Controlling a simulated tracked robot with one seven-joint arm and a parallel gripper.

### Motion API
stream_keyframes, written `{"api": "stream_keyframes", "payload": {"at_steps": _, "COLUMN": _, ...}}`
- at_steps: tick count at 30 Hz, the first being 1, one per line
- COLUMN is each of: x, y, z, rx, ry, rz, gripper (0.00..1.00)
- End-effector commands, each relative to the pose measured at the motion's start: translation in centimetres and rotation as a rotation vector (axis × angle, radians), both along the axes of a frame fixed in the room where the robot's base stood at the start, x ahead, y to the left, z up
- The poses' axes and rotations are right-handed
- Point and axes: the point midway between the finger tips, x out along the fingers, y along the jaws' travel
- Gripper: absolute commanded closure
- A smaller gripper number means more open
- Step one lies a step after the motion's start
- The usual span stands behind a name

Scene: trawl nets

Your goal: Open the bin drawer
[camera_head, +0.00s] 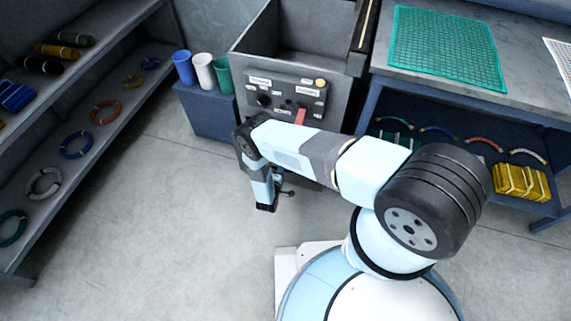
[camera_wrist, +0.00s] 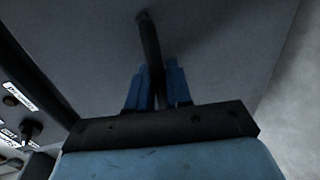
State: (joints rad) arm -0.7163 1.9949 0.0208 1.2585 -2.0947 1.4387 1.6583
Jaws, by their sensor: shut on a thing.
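In the wrist view, the blue fingers of my gripper (camera_wrist: 155,74) are shut on a dark, thin bar-like handle (camera_wrist: 149,38). The handle stands against a broad, plain grey face (camera_wrist: 220,52), which looks like the bin drawer's front. In the head view, my arm reaches left and bends down in front of the grey machine (camera_head: 340,98). The fingers, the handle and the machine's lower front are hidden or too small to tell there. How far the drawer is out cannot be told.
The machine's control panel (camera_head: 285,95) has labels, knobs and a red lever (camera_head: 300,115). A blue cabinet (camera_head: 210,118) with cups stands left of it. A workbench (camera_head: 460,95) is right, shelves (camera_head: 85,105) with rings far left. Floor at front left is clear.

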Motion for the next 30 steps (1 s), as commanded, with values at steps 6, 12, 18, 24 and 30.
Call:
{"api": "stream_keyframes", "payload": {"at_steps": 6, "x": -5.2, "y": 2.4, "z": -0.3, "rx": 0.001, "ry": 0.008, "rz": 0.006, "gripper": 1.0}}
{"api": "stream_keyframes", "payload": {"at_steps": 12, "x": -10.4, "y": 4.3, "z": -0.3, "rx": 0.001, "ry": 0.009, "rz": 0.01, "gripper": 1.0}}
{"api": "stream_keyframes", "payload": {"at_steps": 18, "x": -14.6, "y": 5.8, "z": -0.3, "rx": 0.0, "ry": 0.01, "rz": 0.01, "gripper": 1.0}}
{"api": "stream_keyframes", "payload": {"at_steps": 24, "x": -17.3, "y": 6.8, "z": -0.3, "rx": 0.001, "ry": 0.008, "rz": 0.007, "gripper": 1.0}}
{"api": "stream_keyframes", "payload": {"at_steps": 30, "x": -18.6, "y": 7.2, "z": -0.3, "rx": 0.001, "ry": 0.009, "rz": 0.005, "gripper": 1.0}}
